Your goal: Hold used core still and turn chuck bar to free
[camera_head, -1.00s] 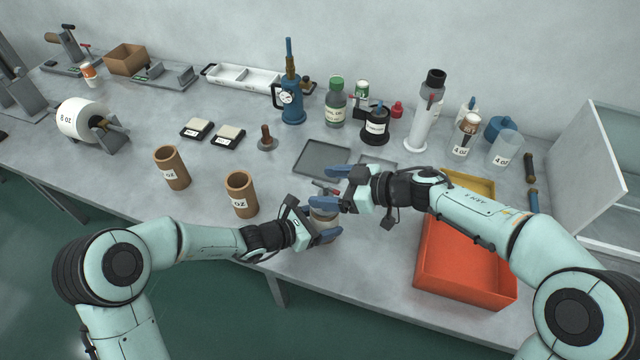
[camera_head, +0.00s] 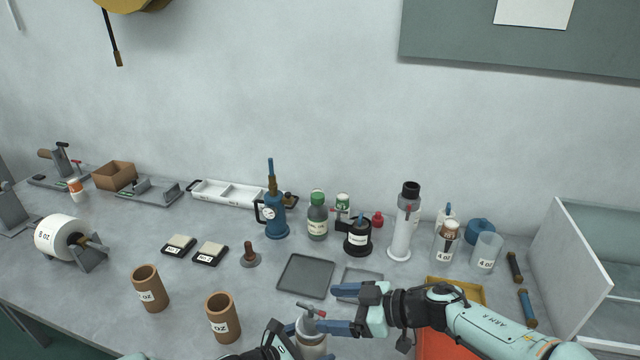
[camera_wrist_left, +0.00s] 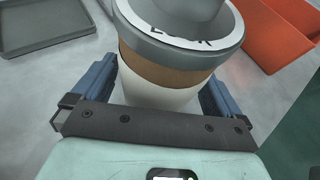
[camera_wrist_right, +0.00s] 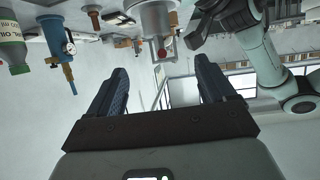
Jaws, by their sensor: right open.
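The used core (camera_wrist_left: 160,92) is a tapered white and brown body under a grey chuck (camera_wrist_left: 185,38) with a white lettered ring. My left gripper (camera_wrist_left: 158,98) has a finger on each side of the core and is shut on it. In the head view the chuck (camera_head: 312,325) stands upright at the bottom edge, its lower part cut off. The chuck bar (camera_head: 312,309) lies across its top, with a red end. My right gripper (camera_head: 338,309) is open and empty, just right of the bar. The bar's red end (camera_wrist_right: 162,53) shows ahead between its fingers.
An orange bin (camera_head: 440,345) is under my right forearm, with a yellow tray (camera_head: 455,288) behind it. A dark tray (camera_head: 306,276) lies behind the chuck. Two brown cups (camera_head: 222,318) stand left. Bottles and tools line the back of the bench.

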